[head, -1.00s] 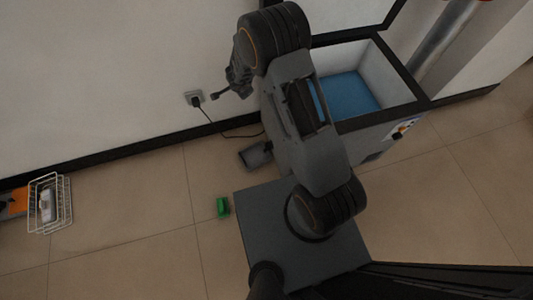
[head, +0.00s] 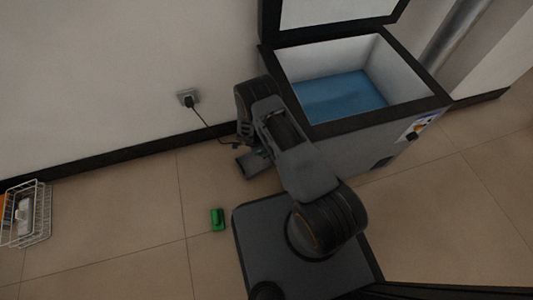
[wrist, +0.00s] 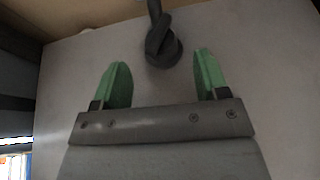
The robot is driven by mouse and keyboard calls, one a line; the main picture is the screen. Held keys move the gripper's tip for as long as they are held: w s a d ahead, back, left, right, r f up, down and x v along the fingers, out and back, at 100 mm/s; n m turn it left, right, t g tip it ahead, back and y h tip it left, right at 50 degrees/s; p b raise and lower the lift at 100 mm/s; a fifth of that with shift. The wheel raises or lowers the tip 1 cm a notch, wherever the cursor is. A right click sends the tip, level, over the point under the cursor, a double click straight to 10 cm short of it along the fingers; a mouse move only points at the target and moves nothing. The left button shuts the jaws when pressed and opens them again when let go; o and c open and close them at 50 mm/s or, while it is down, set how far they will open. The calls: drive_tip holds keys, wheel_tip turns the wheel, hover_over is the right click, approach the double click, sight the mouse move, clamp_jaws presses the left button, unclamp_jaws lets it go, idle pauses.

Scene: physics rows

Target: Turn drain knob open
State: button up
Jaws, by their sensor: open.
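The drain knob (wrist: 163,46) shows in the wrist view as a dark round fitting with a raised grip on a pale grey panel. My gripper (wrist: 161,78) is open, with its two green fingers spread to either side below the knob in that picture. The knob lies between the lines of the fingers, just beyond their tips, and no contact is visible. In the head view the open chest freezer (head: 340,127) stands behind my arm, with blue in its bottom. The arm hides the knob there, and the gripper is low beside the freezer's left side, mostly hidden.
A plug in a wall socket (head: 188,98) has a cord running down toward the freezer. A grey object (head: 250,163) lies on the floor near my arm. A green block (head: 217,219) and a white wire basket (head: 28,214) are on the floor at left.

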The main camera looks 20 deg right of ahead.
drive_tip(key=shift+b+x, duration=1)
drive_tip(key=shift+x, duration=1.75)
drive_tip(key=c, duration=0.9)
